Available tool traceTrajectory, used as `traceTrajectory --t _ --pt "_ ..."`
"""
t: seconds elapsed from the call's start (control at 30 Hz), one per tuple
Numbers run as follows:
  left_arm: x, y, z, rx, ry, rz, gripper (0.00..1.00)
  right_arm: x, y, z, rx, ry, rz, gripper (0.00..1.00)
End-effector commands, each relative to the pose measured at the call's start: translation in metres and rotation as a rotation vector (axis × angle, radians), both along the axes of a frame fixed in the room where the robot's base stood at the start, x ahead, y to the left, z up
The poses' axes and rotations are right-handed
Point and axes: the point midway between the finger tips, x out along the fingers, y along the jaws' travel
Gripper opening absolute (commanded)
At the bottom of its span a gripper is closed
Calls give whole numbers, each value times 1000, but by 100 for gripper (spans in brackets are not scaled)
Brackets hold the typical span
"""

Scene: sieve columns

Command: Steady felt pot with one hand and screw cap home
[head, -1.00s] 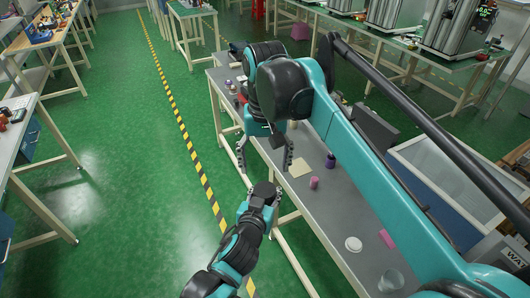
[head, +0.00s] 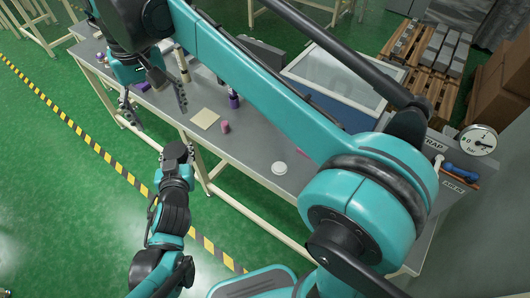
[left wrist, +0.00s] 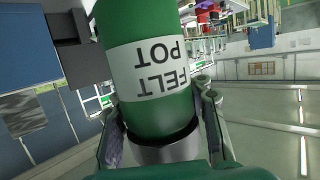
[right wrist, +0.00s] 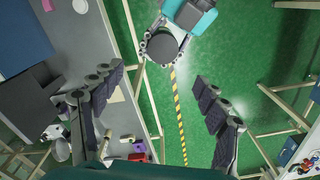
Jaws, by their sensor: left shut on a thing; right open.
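The felt pot (left wrist: 150,70) fills the left wrist view. It is a green cylinder with a white label reading FELT POT upside down, and a black band and grey part at its near end. My left gripper (head: 176,153) is shut on it, over the floor beside the bench. A dark round face (right wrist: 162,48) shows at that gripper from above; I cannot tell if it is the cap. My right gripper (head: 152,101) is open and empty, up and to the left of the left one in the head view. Its spread fingers also show in the right wrist view (right wrist: 155,88).
The grey bench (head: 250,150) holds a pink cylinder (head: 225,127), a purple bottle (head: 233,98), a beige square (head: 205,118) and a white round item (head: 279,168). A pressure gauge (head: 478,140) is at the right. Green floor lies open left of the bench.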

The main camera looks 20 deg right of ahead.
Motion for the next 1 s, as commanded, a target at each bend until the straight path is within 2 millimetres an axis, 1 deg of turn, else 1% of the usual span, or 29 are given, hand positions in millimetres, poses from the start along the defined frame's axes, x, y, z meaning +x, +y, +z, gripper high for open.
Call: traceTrajectory --t 0.07,0.17,0.27,0.3,0.4,0.47,0.5,0.57,0.6,0.7,0.8,0.9,1.0 --pt "0 0 0 0 0 0 0 -1 -15 -4 11 -21 -13 74" --pt "0 0 0 0 0 0 0 -2 -43 -14 34 -71 -36 74" --pt "0 0 0 0 0 0 0 -8 -78 -30 60 -139 -63 74" --pt "0 0 0 0 0 0 0 -11 -92 -38 69 -168 -75 74" --pt "0 0 0 0 0 0 0 -22 -127 -60 85 -245 -102 74" --pt "0 0 0 0 0 0 0 -30 -146 -75 92 -292 -119 74" --pt "0 0 0 0 0 0 0 -37 -159 -85 95 -323 -129 74" --pt "0 0 0 0 0 0 0 -47 -177 -102 96 -370 -146 74" --pt "0 0 0 0 0 0 0 -53 -189 -113 96 -401 -155 74" --pt "0 0 0 0 0 0 0 -71 -213 -141 90 -474 -179 74" --pt "0 0 0 0 0 0 0 -86 -232 -165 81 -534 -195 74" --pt "0 0 0 0 0 0 0 -96 -244 -184 71 -578 -208 74" --pt "0 0 0 0 0 0 0 -103 -251 -195 64 -605 -215 74"
